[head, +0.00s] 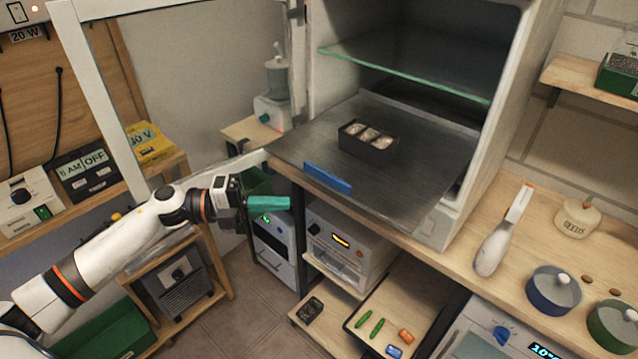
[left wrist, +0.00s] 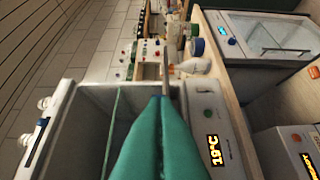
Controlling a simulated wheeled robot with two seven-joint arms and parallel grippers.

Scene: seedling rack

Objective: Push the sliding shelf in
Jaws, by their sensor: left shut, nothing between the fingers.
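The sliding shelf (head: 415,190) is a dark grey metal sheet with a blue strip handle (head: 327,177) on its front edge. It sticks out of the open white cabinet (head: 462,185), over the wooden counter's front edge. A small black tray (head: 368,153) with a few pale-topped cells sits on it. My left gripper (head: 284,202) has teal fingers, shut and empty. It is left of and a little below the blue handle, apart from it in the picture. The left wrist view shows the shut fingertips (left wrist: 160,98) pointing towards the cabinet area. My right gripper is not in view.
A glass shelf (head: 400,68) is above the sliding shelf. The cabinet's framed door (head: 95,100) stands open at the left. A white-handled trowel (head: 492,250), a blue pot (head: 553,292) and a seed jar (head: 577,218) are on the counter at right. Below is a device with an orange display (head: 341,241).

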